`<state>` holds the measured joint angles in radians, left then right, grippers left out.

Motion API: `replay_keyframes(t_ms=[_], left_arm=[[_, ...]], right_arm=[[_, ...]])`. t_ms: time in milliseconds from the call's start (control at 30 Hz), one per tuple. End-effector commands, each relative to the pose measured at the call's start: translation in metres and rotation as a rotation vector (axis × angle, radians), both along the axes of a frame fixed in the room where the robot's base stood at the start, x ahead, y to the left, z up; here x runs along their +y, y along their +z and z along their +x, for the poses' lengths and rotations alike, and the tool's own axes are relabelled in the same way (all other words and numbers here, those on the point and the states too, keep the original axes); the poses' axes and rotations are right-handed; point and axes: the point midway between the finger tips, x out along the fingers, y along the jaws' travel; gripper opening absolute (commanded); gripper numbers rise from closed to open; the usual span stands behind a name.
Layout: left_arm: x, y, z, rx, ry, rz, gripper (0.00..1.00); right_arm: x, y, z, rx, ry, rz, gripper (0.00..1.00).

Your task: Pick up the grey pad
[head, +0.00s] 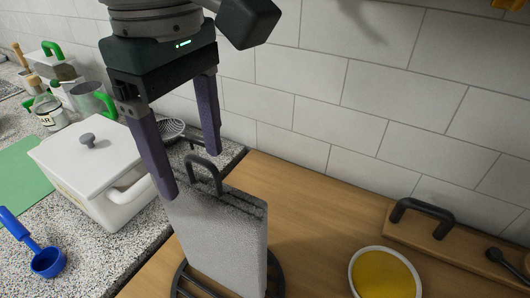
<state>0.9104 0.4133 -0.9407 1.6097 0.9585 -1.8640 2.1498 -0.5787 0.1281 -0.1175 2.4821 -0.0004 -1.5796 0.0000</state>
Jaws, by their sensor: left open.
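The grey pad (215,238) is a speckled upright block with a dark loop handle (204,174) on its top edge. It stands at the bottom centre in a round dark wire stand (274,272). My left gripper (190,172) is open and points down just above the pad. Its two purple fingers are apart, with the handle close below and between them in the picture. I cannot tell whether they touch it. The lower part of the pad is cut off by the picture's edge. My right gripper is not in view.
A white lidded container (92,172) stands close left on the speckled counter (82,262). A blue scoop (45,258), green mat (15,178) and jars lie further left. A yellow-filled bowl (384,274) and a board with a dark handle (440,233) are right. A tiled wall (310,125) is behind.

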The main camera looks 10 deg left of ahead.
Motion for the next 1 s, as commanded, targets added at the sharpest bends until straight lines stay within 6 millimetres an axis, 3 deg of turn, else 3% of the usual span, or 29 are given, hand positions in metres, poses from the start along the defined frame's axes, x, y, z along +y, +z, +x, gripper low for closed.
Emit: replay_keyframes(t_ms=[533, 833, 1000], left_arm=[[-0.006, -0.07, -0.002, 0.002, -0.001, 0.002, 0.76], [-0.006, -0.077, -0.001, -0.001, -0.003, 0.001, 0.76], [-0.006, -0.077, -0.001, -0.001, -0.002, 0.001, 0.58]], right_arm=[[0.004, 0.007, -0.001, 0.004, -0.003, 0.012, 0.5], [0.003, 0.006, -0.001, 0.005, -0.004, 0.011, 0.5], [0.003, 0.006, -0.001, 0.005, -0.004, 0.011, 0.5]])
